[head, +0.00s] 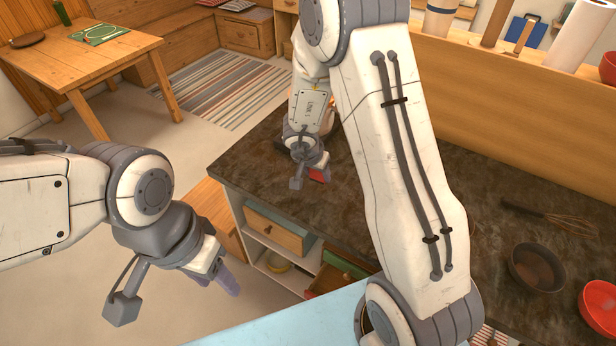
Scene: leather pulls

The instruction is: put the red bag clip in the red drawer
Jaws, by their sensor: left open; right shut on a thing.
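My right gripper (314,171) is above the dark countertop near its front edge, shut on a small red thing (320,176) that looks like the red bag clip. Most of the clip is hidden by the gripper. Under the counter, a wooden-front drawer with a blue side (278,232) is at the left. Further right are a drawer with a green edge (345,263) and, below it, one with a reddish-brown edge (322,280). I cannot tell clearly which drawer is red; my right arm hides part of that area. My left gripper (226,280) is open and empty, over the floor left of the cabinet.
The dark countertop (250,160) is largely clear around my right gripper. A dark bowl (537,268), a red bowl (598,306) and a whisk (570,222) are on its right side. A light blue surface (290,322) lies at the front. A wooden table (80,55) stands far left.

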